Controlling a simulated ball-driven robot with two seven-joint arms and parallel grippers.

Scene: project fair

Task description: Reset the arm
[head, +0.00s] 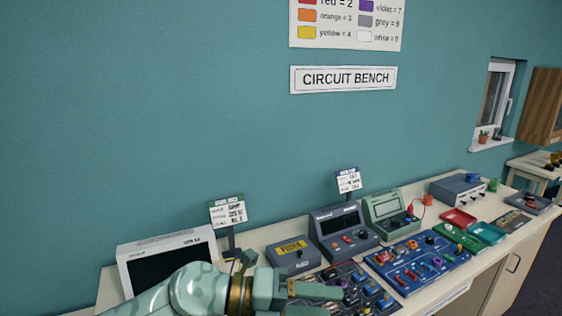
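My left arm, pale green with a brass-coloured wrist ring, comes in at the bottom left. Its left gripper (318,300) points right over the front of the bench, in front of a dark component board (376,297). Two fingers show with a gap between them, and I see nothing held in the gap. The lower finger is partly cut off by the bottom edge. My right gripper is not in view.
The bench (112,287) runs along the teal wall. A monitor (165,258), a grey yellow-labelled box (293,254), meters (343,231), a blue board (417,262) and small trays (458,219) crowd it. Open air lies above the bench.

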